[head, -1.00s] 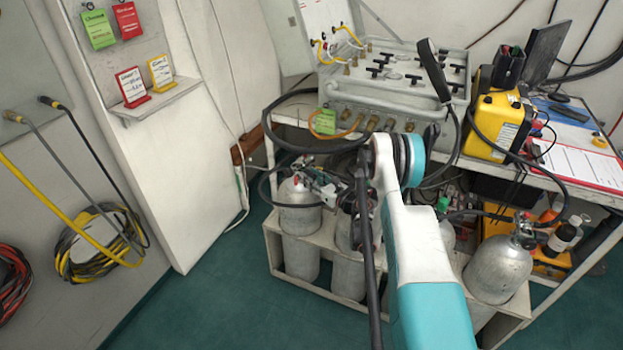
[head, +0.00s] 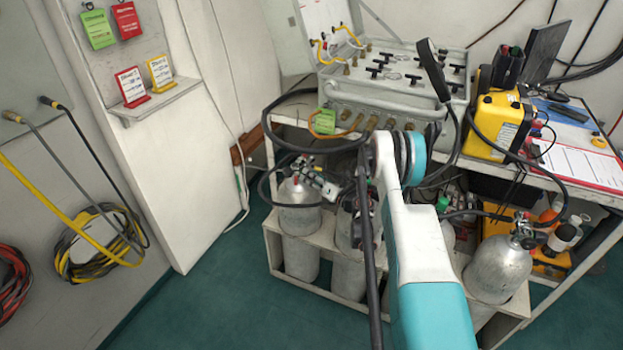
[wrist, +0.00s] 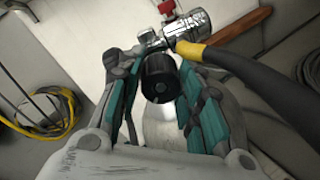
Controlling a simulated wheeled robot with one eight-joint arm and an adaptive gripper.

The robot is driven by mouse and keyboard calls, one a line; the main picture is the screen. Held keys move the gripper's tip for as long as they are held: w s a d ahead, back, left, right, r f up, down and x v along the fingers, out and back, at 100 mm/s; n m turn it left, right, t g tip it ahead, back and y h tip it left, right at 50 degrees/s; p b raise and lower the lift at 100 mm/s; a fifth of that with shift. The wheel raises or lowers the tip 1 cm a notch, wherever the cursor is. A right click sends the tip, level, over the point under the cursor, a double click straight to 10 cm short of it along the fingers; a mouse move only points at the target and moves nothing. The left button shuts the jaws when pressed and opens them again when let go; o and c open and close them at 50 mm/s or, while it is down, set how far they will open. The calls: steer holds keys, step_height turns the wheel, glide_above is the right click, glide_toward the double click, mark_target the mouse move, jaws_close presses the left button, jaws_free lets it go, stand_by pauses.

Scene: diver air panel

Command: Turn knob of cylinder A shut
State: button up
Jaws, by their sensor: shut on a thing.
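The leftmost grey cylinder (head: 299,212) stands in the rack with its valve on top; I read no letter on it. Its black round knob (wrist: 158,76) shows in the wrist view, between the fingers of my gripper (wrist: 161,80). My gripper is shut on the knob, a finger on each side. In the head view my gripper (head: 324,184) is small at the cylinder's valve, and the knob is hard to make out there. A metal fitting (wrist: 188,28) with a red part and a yellow-collared hose (wrist: 235,66) sits just beyond the knob.
Other cylinders stand in the white rack (head: 272,248), one at the right (head: 498,268). The air panel (head: 395,80) and a yellow case (head: 495,120) are on the bench above. Black hoses hang near the valves.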

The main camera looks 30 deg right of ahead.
steer(key=m, duration=0.4)
steer(key=shift+d+m, duration=0.1)
steer(key=shift+m, duration=2.6)
steer(key=o, duration=1.1)
steer(key=shift+f, duration=0.1)
steer(key=shift+c, duration=0.2)
